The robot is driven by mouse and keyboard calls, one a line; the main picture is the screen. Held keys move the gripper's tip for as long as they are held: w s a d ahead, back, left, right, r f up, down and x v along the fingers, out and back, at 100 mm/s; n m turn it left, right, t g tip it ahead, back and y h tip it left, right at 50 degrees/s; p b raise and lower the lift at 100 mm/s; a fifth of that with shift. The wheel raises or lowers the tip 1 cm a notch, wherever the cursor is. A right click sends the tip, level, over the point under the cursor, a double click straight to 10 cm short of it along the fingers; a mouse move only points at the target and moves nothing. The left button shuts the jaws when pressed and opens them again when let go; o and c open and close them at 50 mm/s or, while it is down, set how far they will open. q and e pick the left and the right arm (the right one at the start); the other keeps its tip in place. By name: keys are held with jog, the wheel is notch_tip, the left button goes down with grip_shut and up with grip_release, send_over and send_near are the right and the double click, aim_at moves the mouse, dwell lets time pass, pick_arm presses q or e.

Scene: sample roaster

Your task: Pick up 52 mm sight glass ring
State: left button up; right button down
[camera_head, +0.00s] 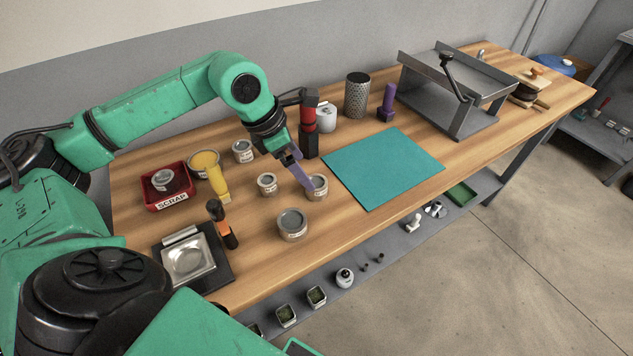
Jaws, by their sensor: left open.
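Several round metal rings with pale labels stand on the wooden bench; the label sizes are too small to read, so I cannot tell which is 52 mm. One ring (318,188) is at my left gripper (304,181), whose purple fingers reach down at its left rim. The gripper is open; I cannot tell whether a finger touches the ring. A smaller ring (267,186) stands just left of it, a larger ring (292,225) is nearer the front edge, and another (243,152) stands farther back. My right gripper is not in view.
A red scrap tray (179,201) holds a similar round part. A scale (188,260), an orange-handled tool (226,232) and a yellow-handled scoop (217,182) are at left. A red-and-black tool (308,125) stands close behind the gripper. A teal mat (384,167) lies clear to the right.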

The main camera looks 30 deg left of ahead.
aim_at(316, 182)
pick_arm(q)
jog(key=x, duration=0.2)
jog(key=p+x, duration=0.1)
jog(key=x, duration=0.4)
jog(key=shift+w+r+p, duration=0.15)
jog(key=shift+w+p, duration=0.1)
jog(key=shift+p, duration=0.15)
jog(key=shift+w+f, duration=0.1)
jog(key=shift+f, duration=0.15)
jog(key=shift+r, duration=0.1)
jog(key=c, duration=1.5)
jog(key=shift+c, duration=0.2)
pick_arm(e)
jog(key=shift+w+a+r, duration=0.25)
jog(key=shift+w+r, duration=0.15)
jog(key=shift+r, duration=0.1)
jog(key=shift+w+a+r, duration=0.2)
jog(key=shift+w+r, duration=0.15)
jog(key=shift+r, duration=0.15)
pick_arm(q)
jog(key=shift+r, duration=0.1)
